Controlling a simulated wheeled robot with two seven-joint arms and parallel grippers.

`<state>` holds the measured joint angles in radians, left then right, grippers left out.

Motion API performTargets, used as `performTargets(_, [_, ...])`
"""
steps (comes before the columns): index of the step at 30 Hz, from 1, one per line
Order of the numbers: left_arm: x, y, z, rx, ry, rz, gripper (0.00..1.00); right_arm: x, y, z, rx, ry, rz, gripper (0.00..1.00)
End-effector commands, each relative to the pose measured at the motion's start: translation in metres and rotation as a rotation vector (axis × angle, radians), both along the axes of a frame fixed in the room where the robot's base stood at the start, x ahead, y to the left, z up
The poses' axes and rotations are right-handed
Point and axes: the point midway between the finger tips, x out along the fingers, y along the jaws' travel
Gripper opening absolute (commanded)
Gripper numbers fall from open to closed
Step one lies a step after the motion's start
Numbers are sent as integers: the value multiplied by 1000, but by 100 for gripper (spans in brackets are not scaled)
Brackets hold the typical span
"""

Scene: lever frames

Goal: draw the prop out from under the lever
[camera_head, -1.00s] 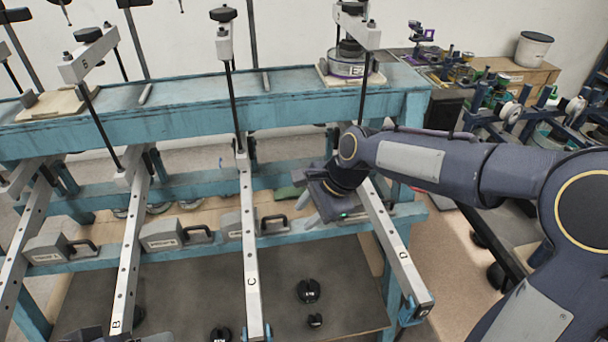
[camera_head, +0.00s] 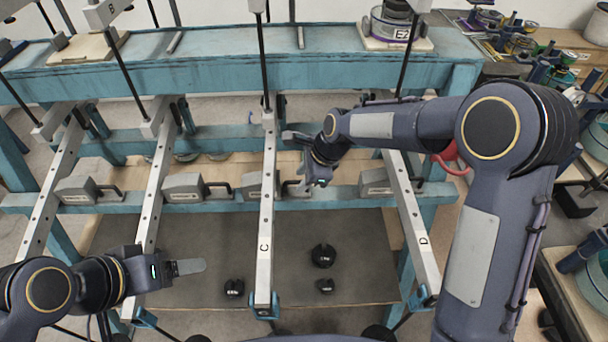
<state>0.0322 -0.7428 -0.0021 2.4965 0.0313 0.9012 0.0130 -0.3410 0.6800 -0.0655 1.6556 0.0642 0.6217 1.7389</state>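Several grey perforated levers hang over the blue frame, among them lever C (camera_head: 265,225) and lever D (camera_head: 412,225). Grey blocks with dark handles, the likely props, sit on the lower blue rail: a left one (camera_head: 76,190), one by lever B (camera_head: 182,187), one by lever C (camera_head: 252,186) and one by lever D (camera_head: 374,182). Which is the task's prop is not clear. My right gripper (camera_head: 303,186) is just right of lever C, by that block's handle, which it partly hides; its finger gap and any contact are unclear. My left gripper (camera_head: 188,267) is low, between levers B and C, apart from the blocks.
Black weights (camera_head: 323,255) lie on the dark floor mat (camera_head: 205,228) right of lever C. The blue upper beam (camera_head: 215,75) carries a wooden board (camera_head: 80,50) and a loaded tray (camera_head: 396,40). Cluttered benches stand on the right. Hanging rods reach down to the levers.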

Motion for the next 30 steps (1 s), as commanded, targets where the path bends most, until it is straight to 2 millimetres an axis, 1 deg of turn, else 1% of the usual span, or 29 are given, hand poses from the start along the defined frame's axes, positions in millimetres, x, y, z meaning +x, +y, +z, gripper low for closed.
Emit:
performTargets(5, [0,0,0,0,0,0,77,0,0,0,0,0,0,33])
performTargets(6, [0,0,0,0,0,0,77,0,0,0,0,0,0,31])
performTargets(13, [0,0,0,0,0,0,77,0,0,0,0,0,0,1])
performTargets(14, [0,0,0,0,0,0,77,0,0,0,0,0,0,0])
performTargets(23, [0,0,0,0,0,0,77,0,-3,0,0,-1,-1,0])
performTargets(26, [0,0,0,0,0,0,77,1,-17,0,0,0,-5,0])
performTargets(30, [0,0,1,0,0,0,77,1,-54,0,-1,2,-9,0])
